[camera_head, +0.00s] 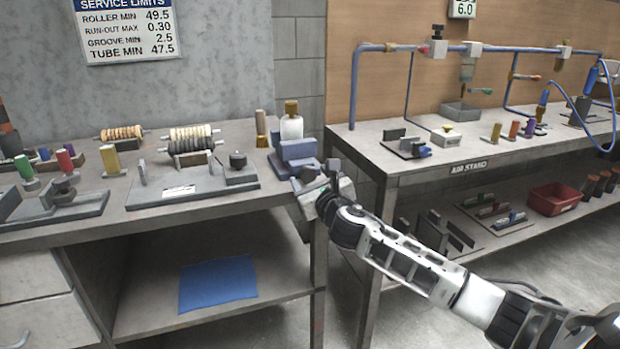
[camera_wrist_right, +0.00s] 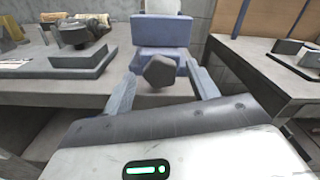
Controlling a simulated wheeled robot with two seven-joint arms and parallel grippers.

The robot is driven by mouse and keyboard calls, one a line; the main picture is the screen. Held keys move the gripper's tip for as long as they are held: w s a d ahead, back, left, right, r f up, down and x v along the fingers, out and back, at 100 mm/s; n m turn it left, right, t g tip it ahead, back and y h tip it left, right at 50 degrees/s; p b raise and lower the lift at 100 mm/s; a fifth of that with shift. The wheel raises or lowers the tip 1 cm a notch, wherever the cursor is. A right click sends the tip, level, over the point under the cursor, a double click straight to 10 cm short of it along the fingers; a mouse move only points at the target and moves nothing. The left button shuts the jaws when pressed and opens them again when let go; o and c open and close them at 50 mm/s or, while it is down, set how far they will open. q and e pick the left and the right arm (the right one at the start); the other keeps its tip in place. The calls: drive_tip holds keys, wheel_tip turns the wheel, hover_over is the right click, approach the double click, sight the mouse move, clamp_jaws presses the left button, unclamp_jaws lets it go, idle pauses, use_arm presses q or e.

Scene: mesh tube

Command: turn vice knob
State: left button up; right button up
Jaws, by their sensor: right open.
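The blue vice (camera_head: 294,157) is at the right front corner of the left workbench. In the right wrist view the vice (camera_wrist_right: 160,34) is straight ahead, with its dark faceted knob (camera_wrist_right: 160,71) facing me. My right gripper (camera_head: 308,180) is at the bench's front edge, just in front of the vice, and hides the knob in the head view. In the wrist view the fingers of the right gripper (camera_wrist_right: 160,88) are apart, one on each side of the knob. I cannot tell whether either finger touches it. My left gripper is not in view.
The left workbench (camera_head: 225,200) carries a grey fixture plate (camera_head: 160,195), rollers (camera_head: 190,139) and a white bottle (camera_head: 291,125) behind the vice. The air stand bench (camera_head: 385,165) is close on the right, with a narrow gap between. A blue cloth (camera_head: 217,283) lies on the lower shelf.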

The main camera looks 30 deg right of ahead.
drive_tip(key=shift+w+d, duration=0.1)
drive_tip(key=shift+w, duration=0.45)
drive_tip(key=c, duration=1)
drive_tip(key=shift+m, duration=0.3)
